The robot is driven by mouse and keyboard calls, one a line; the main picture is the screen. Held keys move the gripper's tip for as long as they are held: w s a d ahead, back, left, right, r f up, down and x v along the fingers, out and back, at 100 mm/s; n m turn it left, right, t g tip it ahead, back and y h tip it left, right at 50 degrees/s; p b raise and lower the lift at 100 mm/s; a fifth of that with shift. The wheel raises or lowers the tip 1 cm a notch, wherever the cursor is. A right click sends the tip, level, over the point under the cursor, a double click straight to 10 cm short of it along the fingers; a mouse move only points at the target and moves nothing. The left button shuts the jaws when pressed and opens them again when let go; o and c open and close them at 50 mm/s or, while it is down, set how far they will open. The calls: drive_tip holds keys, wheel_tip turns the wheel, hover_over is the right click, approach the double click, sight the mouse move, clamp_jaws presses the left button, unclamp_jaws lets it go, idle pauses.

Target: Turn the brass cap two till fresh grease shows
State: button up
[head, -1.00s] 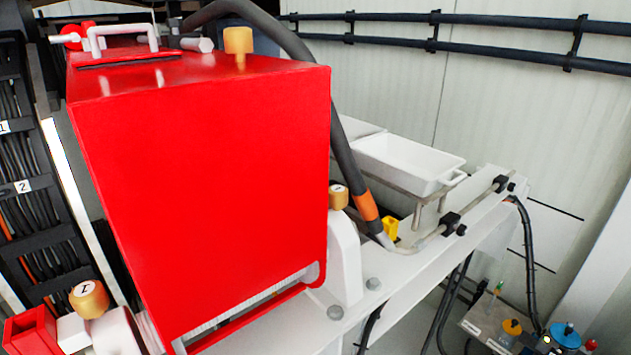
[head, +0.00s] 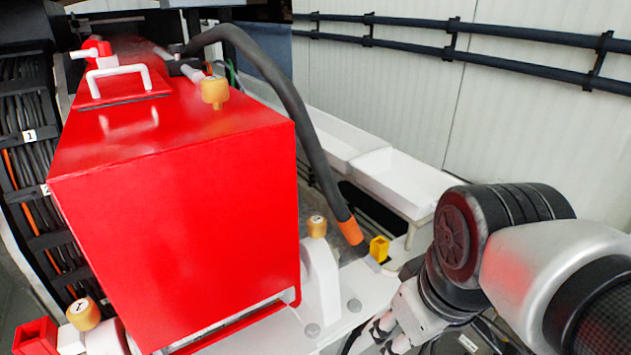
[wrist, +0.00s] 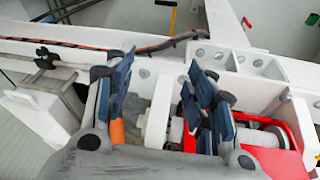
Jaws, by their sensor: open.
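A brass cap (head: 317,226) with a small dark mark on its top, too small to read surely, sits on the white bearing housing (head: 322,270) right of the red cover. Another brass cap (head: 83,314), marked 1, stands at the lower left. A third brass cap (head: 213,92) is on top of the red cover. I see no grease at any of them. My gripper (head: 388,328) is at the lower right, to the right of and below the marked cap on the housing, apart from it. In the wrist view my gripper (wrist: 165,95) is open and empty, and I cannot make out a brass cap there.
The large red cover (head: 180,220) fills the left. A dark hose with an orange band (head: 350,231) comes down right of the marked cap, near a yellow block (head: 379,248). White trays (head: 400,180) stand behind. Black rails (head: 455,50) run along the wall.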

drive_tip(key=w+a+r+n+g+p, duration=0.1)
drive_tip(key=w+a+r+n+p, duration=0.25)
drive_tip(key=w+r+p, duration=0.35)
drive_tip(key=w+a+r+n+g+p, duration=0.1)
drive_tip(key=w+a+r+n+p, duration=0.1)
drive_tip(key=w+r+n+p, duration=0.45)
drive_tip(key=n+g+p, duration=0.2)
drive_tip(key=n+p, duration=0.4)
drive_tip(key=p, duration=0.5)
approach(317, 219)
drive_tip(key=f, duration=0.9)
drive_tip(key=shift+s+a+f+b, duration=0.1)
drive_tip(key=shift+s+f+b, duration=0.1)
drive_tip(key=shift+f+b, duration=0.15)
drive_tip(key=shift+c, duration=0.2)
drive_tip(key=c, duration=1)
drive_tip(key=shift+c, duration=0.2)
drive_tip(key=shift+m, duration=0.3)
